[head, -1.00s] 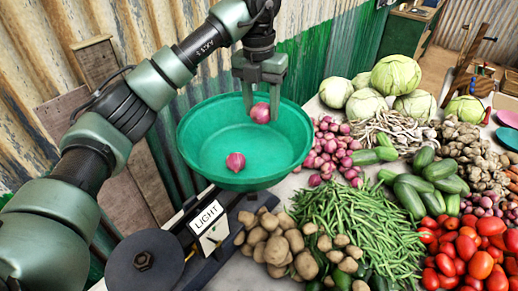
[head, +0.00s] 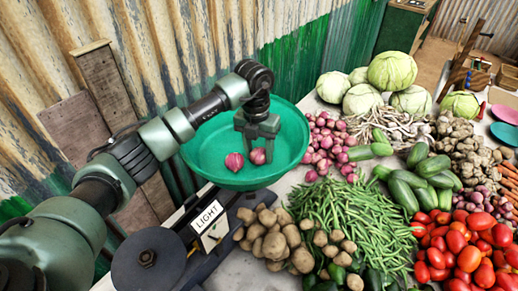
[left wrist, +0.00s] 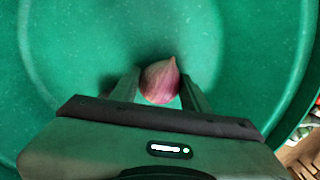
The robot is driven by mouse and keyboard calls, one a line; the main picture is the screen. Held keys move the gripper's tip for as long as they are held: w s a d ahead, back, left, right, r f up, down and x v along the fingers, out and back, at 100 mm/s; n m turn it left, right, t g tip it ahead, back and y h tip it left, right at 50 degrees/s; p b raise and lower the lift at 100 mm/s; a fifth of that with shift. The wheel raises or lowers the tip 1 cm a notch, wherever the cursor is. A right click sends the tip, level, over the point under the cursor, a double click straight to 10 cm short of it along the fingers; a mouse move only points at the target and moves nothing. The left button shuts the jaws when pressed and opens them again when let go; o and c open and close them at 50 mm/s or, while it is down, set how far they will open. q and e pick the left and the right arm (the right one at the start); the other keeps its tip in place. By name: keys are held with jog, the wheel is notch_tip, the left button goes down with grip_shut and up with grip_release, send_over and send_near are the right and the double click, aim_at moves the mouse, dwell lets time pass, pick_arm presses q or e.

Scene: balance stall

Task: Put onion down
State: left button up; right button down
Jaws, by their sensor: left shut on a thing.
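My left gripper (head: 257,155) points down into the green bowl (head: 296,130) of the balance. It is shut on a red onion (head: 257,157), low in the bowl. In the left wrist view, this onion (left wrist: 160,82) sits between the two fingers, with green bowl floor around it. I cannot tell for sure whether it touches the floor. A second red onion (head: 234,162) lies in the bowl just left of the held one. My right gripper is not in view.
The balance has a sign reading LIGHT (head: 209,222) and a dark round plate (head: 148,260). Potatoes (head: 270,240), green beans (head: 340,215), a heap of red onions (head: 326,140), cabbages (head: 395,70) and tomatoes (head: 465,240) crowd the table right of the bowl. A corrugated wall stands behind.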

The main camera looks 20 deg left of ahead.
aim_at(257, 149)
pick_arm(q)
jog(key=o, duration=1.5)
jog(key=shift+f, duration=0.1)
jog(key=shift+c, duration=0.2)
jog(key=shift+r, duration=0.25)
jog(key=shift+r+b, duration=0.25)
jog(key=shift+b, duration=0.05)
notch_tip(257, 149, up, 11)
jog(key=b, duration=0.3)
jog(key=shift+a+r+b, duration=0.15)
jog(key=shift+a+b, duration=0.15)
jog(key=shift+b, duration=0.05)
